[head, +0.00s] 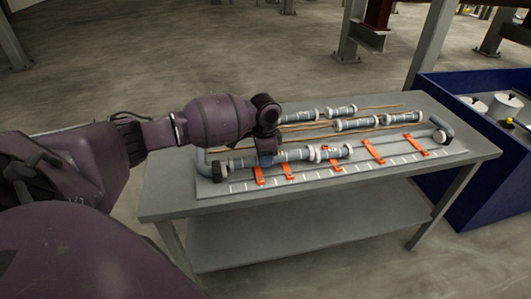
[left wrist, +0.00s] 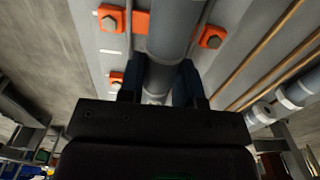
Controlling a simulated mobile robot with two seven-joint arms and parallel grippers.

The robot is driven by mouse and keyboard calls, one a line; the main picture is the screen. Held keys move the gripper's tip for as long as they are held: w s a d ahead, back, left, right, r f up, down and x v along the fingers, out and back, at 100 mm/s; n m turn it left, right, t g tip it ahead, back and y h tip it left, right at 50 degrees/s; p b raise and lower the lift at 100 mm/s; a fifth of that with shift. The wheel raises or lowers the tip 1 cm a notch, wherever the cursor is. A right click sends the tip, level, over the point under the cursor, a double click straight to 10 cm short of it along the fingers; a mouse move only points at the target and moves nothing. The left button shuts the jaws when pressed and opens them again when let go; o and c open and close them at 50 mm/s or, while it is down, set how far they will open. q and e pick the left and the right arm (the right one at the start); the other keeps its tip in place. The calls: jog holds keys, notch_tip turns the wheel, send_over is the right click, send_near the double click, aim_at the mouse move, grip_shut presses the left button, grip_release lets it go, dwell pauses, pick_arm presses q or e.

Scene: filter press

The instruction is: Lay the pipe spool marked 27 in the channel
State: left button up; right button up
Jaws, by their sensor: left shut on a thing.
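My left gripper (head: 267,158) is shut on a grey-blue pipe spool (head: 292,155) at the front of the bench. In the left wrist view the two dark fingers (left wrist: 160,82) stand on either side of the grey pipe (left wrist: 175,22). The spool lies along the line of the channel, a long light-grey strip (head: 400,151) with orange clamps (head: 373,151). I cannot tell whether the spool rests fully on the channel bottom. No number is readable, so I cannot confirm the mark 27. A short flanged piece (head: 333,152) adjoins its right end. My right gripper is out of view.
Several other spools (head: 357,124) and thin copper rods (head: 375,107) lie behind the channel. A pipe elbow (head: 441,126) stands at the channel's right end. The grey bench (head: 470,150) has free room at its front right. A blue bin (head: 480,190) stands to the right.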

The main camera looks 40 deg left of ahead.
pick_arm(q)
jog(key=shift+f, duration=0.5)
jog(key=o, duration=1)
jog(key=shift+o, duration=0.2)
jog(key=shift+r, duration=0.1)
notch_tip(320, 180, up, 11)
jog(key=shift+f+p, duration=0.2)
jog(key=shift+p, duration=0.7)
jog(key=shift+w, duration=0.1)
